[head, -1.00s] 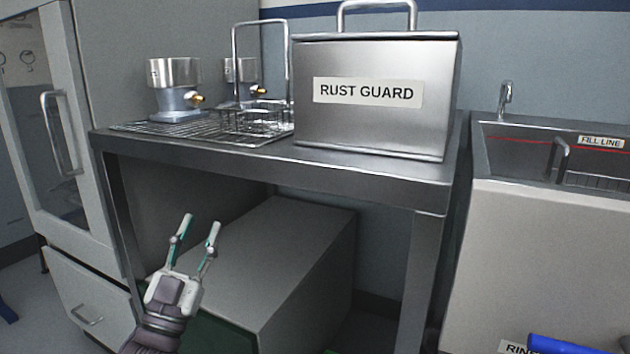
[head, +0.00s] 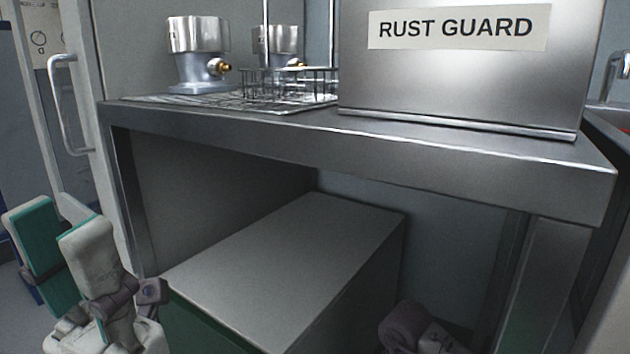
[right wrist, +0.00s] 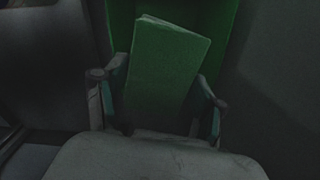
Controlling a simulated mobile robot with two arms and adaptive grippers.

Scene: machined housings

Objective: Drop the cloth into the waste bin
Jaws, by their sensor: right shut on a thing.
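A green, flat, folded piece that looks like the cloth (right wrist: 170,72) stands tilted between the fingers of my right gripper (right wrist: 160,100) in the right wrist view. The gripper is shut on it. In the head view only part of my right wrist shows at the bottom, and its fingertips and the cloth are out of sight. My left gripper (head: 57,222) is at the lower left of the head view, open and empty, left of the bench. I cannot make out a thing that is clearly the waste bin.
A steel bench (head: 300,140) carries a rust guard box (head: 460,75), a wire basket (head: 290,90) and a machined housing (head: 197,55), with another behind the basket. Beneath stands a large grey box (head: 290,245) with a green front. A glazed cabinet (head: 90,140) is at left.

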